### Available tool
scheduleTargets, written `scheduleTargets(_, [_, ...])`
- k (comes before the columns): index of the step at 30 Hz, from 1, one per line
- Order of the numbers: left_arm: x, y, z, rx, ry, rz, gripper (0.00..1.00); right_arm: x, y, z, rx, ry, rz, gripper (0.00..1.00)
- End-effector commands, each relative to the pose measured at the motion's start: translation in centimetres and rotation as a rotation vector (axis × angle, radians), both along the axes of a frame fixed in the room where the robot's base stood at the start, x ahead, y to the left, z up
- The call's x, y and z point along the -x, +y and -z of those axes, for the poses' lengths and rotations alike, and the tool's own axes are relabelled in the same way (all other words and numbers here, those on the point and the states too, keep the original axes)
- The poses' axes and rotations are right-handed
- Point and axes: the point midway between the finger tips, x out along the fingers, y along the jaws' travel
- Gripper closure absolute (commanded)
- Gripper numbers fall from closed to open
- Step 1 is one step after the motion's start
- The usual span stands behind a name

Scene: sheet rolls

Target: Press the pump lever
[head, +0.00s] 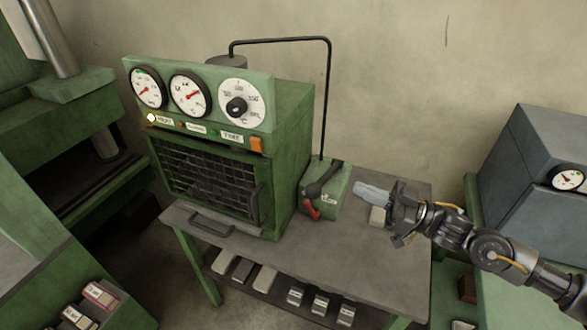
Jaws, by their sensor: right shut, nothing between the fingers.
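The pump is a small green box (332,200) on the grey table, right of the green oven-like cabinet. A dark lever (325,178) lies slanted across its top, its upper end toward the back right. A small red handle (311,210) is on its front left; I cannot tell which of the two is the pump lever. My right gripper (393,214) is shut and empty, over the table's right part. It is to the right of the pump and apart from both handles. My left gripper is not in view.
The green cabinet (290,125) with gauges stands left of the pump; a black pipe (327,95) rises behind. The table (345,255) is clear in front of the pump.

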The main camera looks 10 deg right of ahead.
Motion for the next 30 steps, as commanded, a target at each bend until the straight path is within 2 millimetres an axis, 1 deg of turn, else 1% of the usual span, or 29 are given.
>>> scheduleTargets(3, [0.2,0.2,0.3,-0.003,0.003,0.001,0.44,-0.3,-0.3,-0.3,-0.049,0.059,0.021,1.0])
scheduleTargets(5, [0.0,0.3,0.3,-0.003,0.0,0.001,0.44,-0.5,-0.4,-0.2,-0.062,0.081,0.026,1.0])
scheduleTargets(9, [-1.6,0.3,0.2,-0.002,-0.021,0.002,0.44,-0.6,-0.3,-0.2,-0.072,0.1,0.022,1.0])
scheduleTargets(12, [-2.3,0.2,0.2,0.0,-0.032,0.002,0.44,-0.7,-0.2,-0.2,-0.071,0.099,0.019,1.0])
scheduleTargets(20, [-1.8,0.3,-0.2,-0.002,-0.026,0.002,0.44,-1.0,0.3,-0.4,-0.072,0.098,0.019,1.0])
scheduleTargets(23, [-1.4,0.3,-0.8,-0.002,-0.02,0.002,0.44,-1.6,1.2,-0.9,-0.075,0.097,0.018,1.0])
scheduleTargets(26, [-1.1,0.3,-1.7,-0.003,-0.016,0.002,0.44,-2.6,2.6,-1.5,-0.073,0.096,0.016,1.0])
scheduleTargets(30, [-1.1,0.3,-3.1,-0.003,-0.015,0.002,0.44,-4.3,5.0,-2.3,-0.074,0.096,0.017,1.0])
